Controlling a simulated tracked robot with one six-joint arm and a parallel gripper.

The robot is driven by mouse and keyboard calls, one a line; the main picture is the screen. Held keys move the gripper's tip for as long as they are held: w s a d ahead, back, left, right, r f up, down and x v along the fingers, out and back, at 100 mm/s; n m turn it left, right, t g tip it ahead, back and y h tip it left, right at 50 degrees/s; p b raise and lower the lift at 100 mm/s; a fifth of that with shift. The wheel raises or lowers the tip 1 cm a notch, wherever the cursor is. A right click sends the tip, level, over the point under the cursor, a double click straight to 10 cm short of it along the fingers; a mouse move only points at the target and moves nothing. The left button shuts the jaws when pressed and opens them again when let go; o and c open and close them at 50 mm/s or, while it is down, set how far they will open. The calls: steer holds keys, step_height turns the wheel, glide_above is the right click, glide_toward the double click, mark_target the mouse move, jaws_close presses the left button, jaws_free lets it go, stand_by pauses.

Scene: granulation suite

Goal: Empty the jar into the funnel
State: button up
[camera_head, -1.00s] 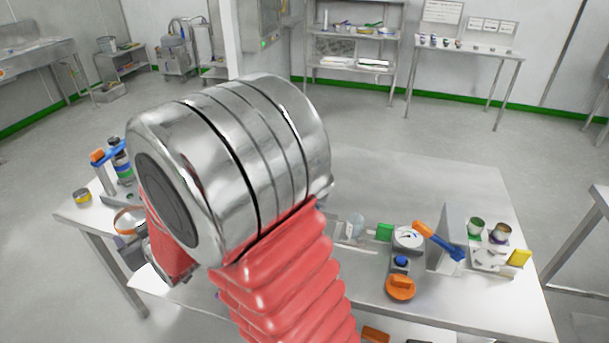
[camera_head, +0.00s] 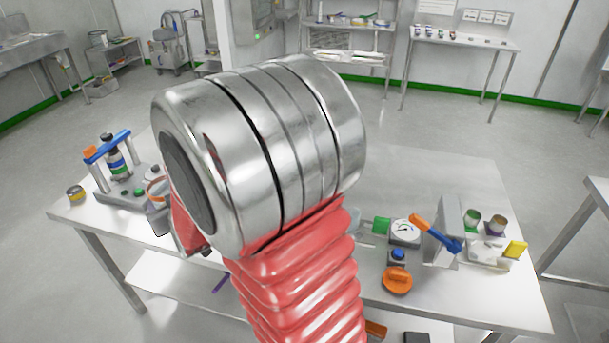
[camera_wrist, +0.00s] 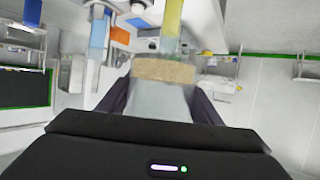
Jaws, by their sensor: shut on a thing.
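My gripper (camera_wrist: 162,98) is shut on a clear jar (camera_wrist: 160,92) in the wrist view, with a dark finger on each side of it. A tan band (camera_wrist: 165,72), like granules or a rim, crosses the jar near its far end. I cannot make out the funnel for sure. A pale clear object (camera_head: 371,222) is mostly hidden behind my arm.
The stand (camera_head: 118,200) has a blue bar with an orange end and holds a banded bottle (camera_head: 115,163). A yellow tin (camera_head: 75,194) stands left of it. A dial gauge (camera_head: 404,231), orange knob (camera_head: 397,281) and two small cups crowd the right. The table's back middle is clear.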

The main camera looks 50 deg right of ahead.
steer(key=s+d+r+m+g+h, duration=0.2)
steer(key=s+d, duration=0.6)
steer(key=d, duration=0.4)
steer(key=s+d+r+m+g+h, duration=0.2)
steer(key=s+d+m+h, duration=0.3)
steer(key=s+d, duration=0.4)
steer(key=d+r, duration=0.1)
steer(key=d, duration=0.2)
steer(key=shift+s+d, duration=0.15)
steer(key=shift+d, duration=0.05)
steer(key=shift+d, duration=0.1)
steer(key=shift+s+d+r+m+y, duration=0.1)
steer(key=shift+d+r+m+y, duration=0.15)
steer(key=shift+m, duration=0.35)
steer(key=shift+s+d+m+y, duration=0.2)
steer(key=shift+d+m+y, duration=0.2)
steer(key=shift+y, duration=0.15)
steer(key=shift+w+a+r+m+y, duration=0.2)
steer(key=shift+a+m+y, duration=0.15)
steer(key=shift+m+y, duration=0.15)
steer(key=shift+w+a+r+m+y, duration=0.15)
steer(key=shift+a+m+y, duration=0.25)
steer(key=shift+y, duration=0.2)
steer(key=shift+f, duration=0.1)
